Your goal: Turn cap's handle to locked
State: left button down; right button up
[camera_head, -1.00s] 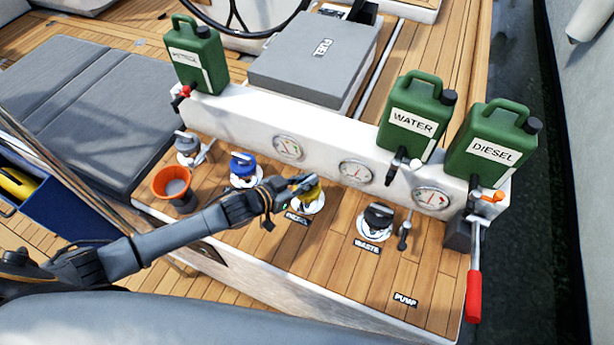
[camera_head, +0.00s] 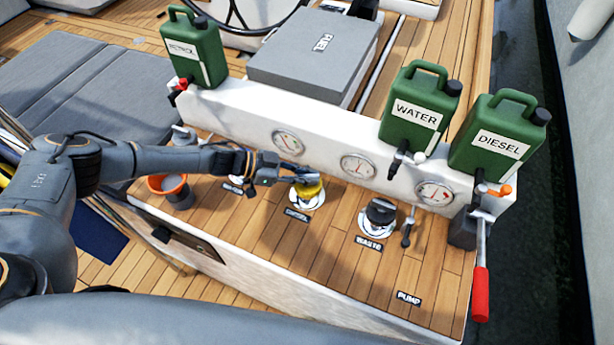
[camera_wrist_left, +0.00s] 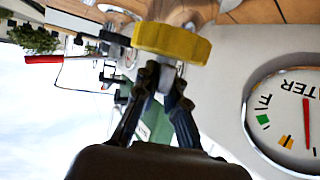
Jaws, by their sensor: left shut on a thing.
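The yellow cap (camera_head: 308,190) sits on its white deck ring in the middle of the wooden deck. My left gripper (camera_head: 290,173) reaches it from the left and is shut on the cap's handle, at the top of the cap. In the left wrist view, the two dark fingers (camera_wrist_left: 167,76) close together just below the ribbed yellow cap (camera_wrist_left: 172,40). A small grey part of the handle shows between them, and the fingers hide most of it. My right gripper is not in view.
A black cap (camera_head: 380,213) marked WASTE stands to the right. Gauges and green cans (camera_head: 419,107) line the white wall behind.

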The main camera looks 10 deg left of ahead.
pick_arm(q)
jog(key=shift+m+g, duration=0.4)
jog(key=shift+m, duration=0.1)
jog(key=c, duration=1.4)
grip_release()
jog(key=v, duration=1.2)
jog(key=shift+f, duration=0.1)
